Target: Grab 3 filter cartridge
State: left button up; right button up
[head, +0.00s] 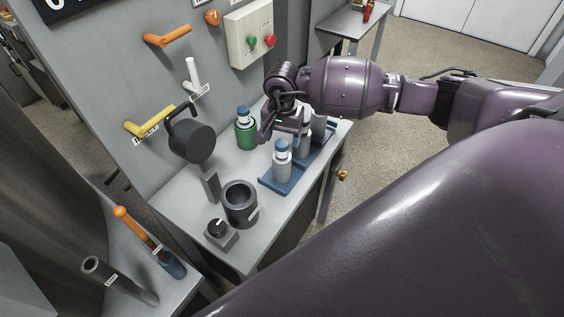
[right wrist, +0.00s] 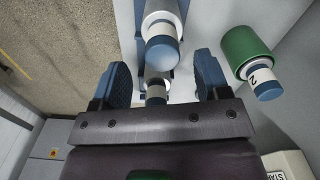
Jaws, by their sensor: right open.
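Grey filter cartridges with white bands and blue caps stand on a blue tray (head: 272,184) on the grey bench. The nearest cartridge (head: 282,167) stands upright in clear view in the head view. Others, including one (head: 318,127) at the far end, are partly hidden by my right gripper (head: 284,128). A green cartridge (head: 245,133) with a blue cap stands on the bench left of the tray. In the right wrist view, my right gripper (right wrist: 160,66) is open, with a cartridge (right wrist: 156,92) between its fingers. Contact cannot be told.
Orange, white and yellow handles and a button box (head: 250,35) are on the panel behind.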

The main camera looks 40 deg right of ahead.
aim_at(282, 144)
jog(key=shift+f, duration=0.5)
notch_tip(282, 144, down, 4)
jog(key=shift+a+f+p, duration=0.1)
jog(key=shift+a+p, duration=0.05)
jog(key=shift+p, duration=0.4)
jog(key=shift+f, duration=0.25)
jog(key=shift+c, duration=1.1)
jog(key=shift+w, duration=0.1)
grip_shut()
jog(key=shift+r, duration=0.1)
